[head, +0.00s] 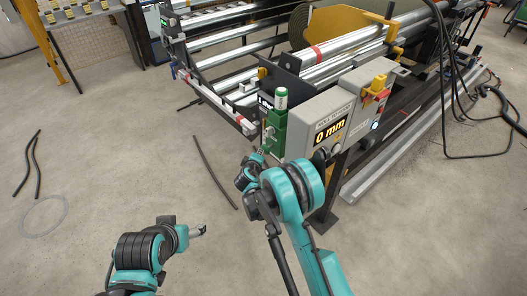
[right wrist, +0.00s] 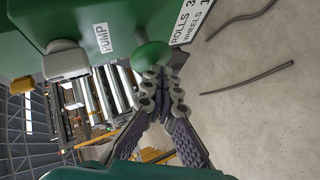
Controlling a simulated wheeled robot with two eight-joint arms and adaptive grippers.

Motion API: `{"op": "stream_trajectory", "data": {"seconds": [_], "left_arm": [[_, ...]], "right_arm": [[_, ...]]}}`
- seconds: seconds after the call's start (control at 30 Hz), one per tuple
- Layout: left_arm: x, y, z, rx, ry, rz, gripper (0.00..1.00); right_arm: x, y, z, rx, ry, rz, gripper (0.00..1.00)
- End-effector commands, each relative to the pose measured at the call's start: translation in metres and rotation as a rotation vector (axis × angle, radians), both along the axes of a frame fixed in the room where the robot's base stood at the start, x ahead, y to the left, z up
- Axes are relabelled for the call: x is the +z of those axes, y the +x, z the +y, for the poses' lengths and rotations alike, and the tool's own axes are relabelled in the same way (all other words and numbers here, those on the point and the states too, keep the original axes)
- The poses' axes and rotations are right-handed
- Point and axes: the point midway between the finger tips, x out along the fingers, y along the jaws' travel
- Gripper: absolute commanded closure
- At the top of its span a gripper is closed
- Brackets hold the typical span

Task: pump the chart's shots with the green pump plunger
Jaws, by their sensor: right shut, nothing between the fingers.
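The green pump box (head: 273,130) hangs at the left end of the grey winder box. In the right wrist view the green plunger (right wrist: 150,55) has a round knob on a short stem beside a white PUMP label (right wrist: 103,38). My right gripper (right wrist: 160,74) is shut and empty, its fingertips at the knob's edge; I cannot tell whether they touch. In the head view this gripper (head: 260,153) is small, just below the pump box. A white chart (right wrist: 190,22) reads ROLLS 3 and WHEELS 1, cut off by the frame. My left gripper (head: 199,230) is low over bare floor, far from the pump.
The grey winder box (head: 327,119) reads 0 mm and carries a yellow-and-red part (head: 376,88). Metal rollers (head: 345,55) and a turf roll (head: 335,22) lie behind it. Dark strips (head: 215,172) and a thin ring (head: 43,216) lie on the floor. The floor at left is mostly clear.

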Motion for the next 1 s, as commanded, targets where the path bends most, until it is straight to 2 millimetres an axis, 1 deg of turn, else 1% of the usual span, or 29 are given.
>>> {"op": "stream_trajectory", "data": {"seconds": [1.0], "left_arm": [[0.000, 0.000, 0.000, 0.000, 0.000, 0.000, 0.31]], "right_arm": [[0.000, 0.007, -0.012, -0.004, 0.000, 0.001, 1.00]]}}
